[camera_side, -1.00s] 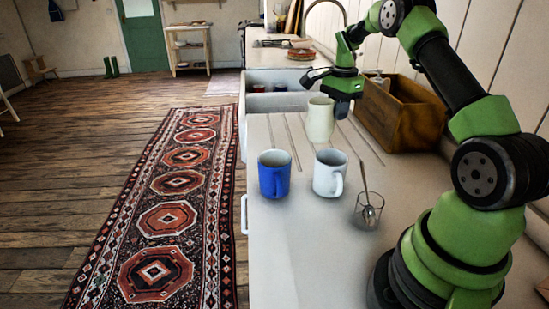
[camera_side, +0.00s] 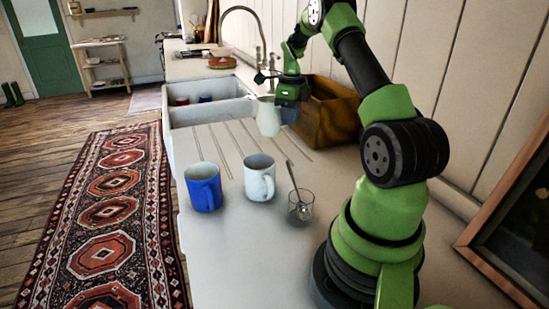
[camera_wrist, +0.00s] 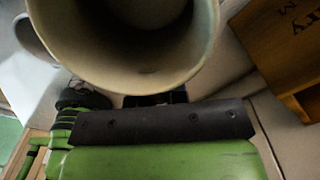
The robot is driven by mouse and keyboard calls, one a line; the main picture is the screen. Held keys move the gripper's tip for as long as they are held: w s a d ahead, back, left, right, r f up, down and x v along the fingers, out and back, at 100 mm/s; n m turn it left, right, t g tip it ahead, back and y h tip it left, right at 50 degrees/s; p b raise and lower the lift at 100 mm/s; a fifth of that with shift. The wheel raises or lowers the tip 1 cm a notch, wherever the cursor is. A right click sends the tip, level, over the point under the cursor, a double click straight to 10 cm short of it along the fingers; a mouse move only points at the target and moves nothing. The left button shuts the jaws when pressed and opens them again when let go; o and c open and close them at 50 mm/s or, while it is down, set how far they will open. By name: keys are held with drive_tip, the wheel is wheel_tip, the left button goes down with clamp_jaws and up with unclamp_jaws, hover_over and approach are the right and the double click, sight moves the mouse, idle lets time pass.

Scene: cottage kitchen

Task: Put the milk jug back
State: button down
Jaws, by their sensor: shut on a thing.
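The pale cream milk jug (camera_side: 268,118) is upright over the ribbed drainer beside the sink, left of the wooden crate. My gripper (camera_side: 284,99) is shut on its upper right side. I cannot tell whether the jug's base touches the counter. In the wrist view, the jug (camera_wrist: 125,78) fills the top with its wide, dark open mouth, and part of its handle shows at the left. The dark pad of my gripper (camera_wrist: 160,122) lies along the jug's near side. The far finger is hidden.
A blue mug (camera_side: 203,188), a white mug (camera_side: 257,180) and a glass with a spoon (camera_side: 300,209) stand nearer on the counter. The wooden crate (camera_side: 335,121) stands against the wall. The white sink (camera_side: 190,113) is beyond the drainer.

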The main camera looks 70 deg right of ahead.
wheel_tip(320, 180, down, 9)
drive_tip(key=shift+f, duration=0.2)
idle(0.4)
drive_tip(key=c, duration=1.1)
unclamp_jaws()
drive_tip(key=shift+f, duration=0.15)
drive_tip(key=shift+c, duration=0.2)
